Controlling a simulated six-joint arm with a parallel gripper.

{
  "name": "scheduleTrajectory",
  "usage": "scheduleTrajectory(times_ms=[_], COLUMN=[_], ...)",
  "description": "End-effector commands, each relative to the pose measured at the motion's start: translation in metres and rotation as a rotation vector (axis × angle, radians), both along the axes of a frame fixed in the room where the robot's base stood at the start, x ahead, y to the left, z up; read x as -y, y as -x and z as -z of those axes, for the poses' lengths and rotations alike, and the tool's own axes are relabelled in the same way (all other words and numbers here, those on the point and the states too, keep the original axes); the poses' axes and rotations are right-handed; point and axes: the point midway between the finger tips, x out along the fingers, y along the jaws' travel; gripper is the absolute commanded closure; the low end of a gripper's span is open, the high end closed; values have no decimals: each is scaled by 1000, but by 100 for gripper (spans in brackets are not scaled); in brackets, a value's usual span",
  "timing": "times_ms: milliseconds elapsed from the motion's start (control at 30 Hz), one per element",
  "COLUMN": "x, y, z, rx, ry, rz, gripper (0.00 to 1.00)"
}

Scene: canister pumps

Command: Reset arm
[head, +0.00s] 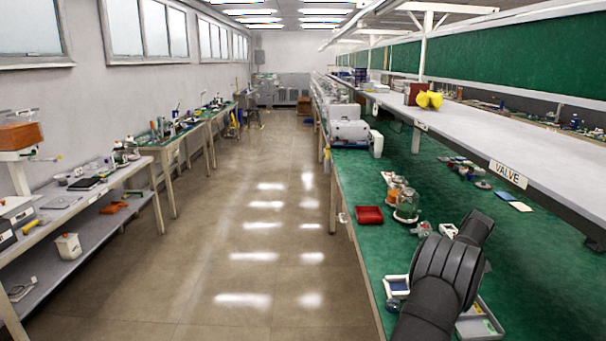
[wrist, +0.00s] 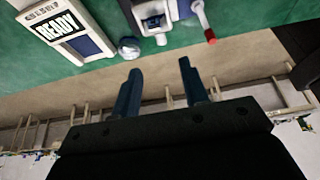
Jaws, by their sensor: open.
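My gripper (wrist: 160,82) is open in the wrist view, with its two dark blue fingers apart and nothing between them. It hangs near the edge of the green bench top (wrist: 290,18), and the floor shows beyond. In the head view my dark arm reaches over the right-hand bench (head: 350,235), and the gripper's fingers cannot be made out there.
A red box (head: 369,215) lies near the bench edge. A small white tray (head: 396,287) and a grey tray (head: 478,325) lie beside my arm. A READY panel (wrist: 62,28) and a red-tipped tool (wrist: 205,24) show in the wrist view. A VALVE shelf (head: 480,140) overhangs the right. The aisle is clear.

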Motion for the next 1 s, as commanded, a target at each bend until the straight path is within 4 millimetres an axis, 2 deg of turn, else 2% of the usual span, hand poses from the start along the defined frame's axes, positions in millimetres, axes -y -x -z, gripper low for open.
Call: scheduleTrajectory(times_ms=[200,500,800,1000], x=[0,0,1,8], y=[0,0,-1,-12], z=[-17,-18,-17,-4], rx=[1,1,4,52], ry=[1,0,7,99], rz=[0,0,11,183], gripper=[59,59,1,0])
